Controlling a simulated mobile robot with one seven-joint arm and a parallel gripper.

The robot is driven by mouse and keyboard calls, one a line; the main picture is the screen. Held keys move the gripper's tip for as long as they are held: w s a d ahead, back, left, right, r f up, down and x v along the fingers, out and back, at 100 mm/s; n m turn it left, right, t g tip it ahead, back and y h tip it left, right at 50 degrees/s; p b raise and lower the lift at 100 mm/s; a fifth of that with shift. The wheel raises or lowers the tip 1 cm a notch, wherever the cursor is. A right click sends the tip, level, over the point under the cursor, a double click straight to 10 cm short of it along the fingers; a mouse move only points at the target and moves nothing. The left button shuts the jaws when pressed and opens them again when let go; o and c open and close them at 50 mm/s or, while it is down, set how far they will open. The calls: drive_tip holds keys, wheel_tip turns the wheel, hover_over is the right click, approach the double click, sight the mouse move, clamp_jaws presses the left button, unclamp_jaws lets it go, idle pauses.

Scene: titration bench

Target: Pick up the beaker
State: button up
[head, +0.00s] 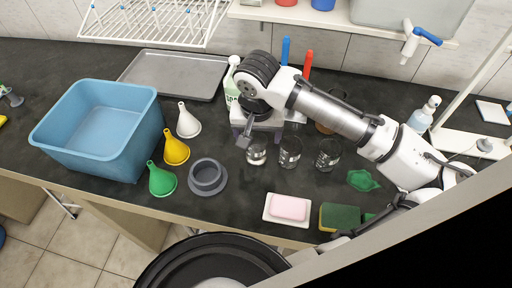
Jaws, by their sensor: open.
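Three small clear glass beakers stand in a row on the dark bench: a left one (257,155), a middle one (290,152) and a right one (327,155). The left one seems to have something pale in its bottom. My gripper (243,142) points down just left of and behind the left beaker, with its jaws open. It appears empty, and no beaker is between its fingers. My arm reaches in from the right above the beakers. The gap between the gripper and the left beaker is hard to judge.
A blue tub (98,150), white (187,125), yellow (175,151) and green (161,182) funnels and a grey ring (208,177) lie left. A soap dish (270,215) and sponge (340,217) are near the front edge. A spray bottle (232,85) stands behind my gripper.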

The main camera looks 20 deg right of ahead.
drive_tip(key=shift+w+f+p, duration=0.2)
drive_tip(key=shift+f+p, duration=0.2)
drive_tip(key=shift+f, duration=0.95)
drive_tip(key=shift+w+f+p, duration=0.15)
drive_tip(key=shift+f+p, duration=0.25)
drive_tip(key=shift+f, duration=0.95)
drive_tip(key=c, duration=1.1)
drive_tip(key=shift+r, duration=0.2)
drive_tip(key=shift+r+b, duration=1.2)
drive_tip(key=shift+r, duration=8.6)
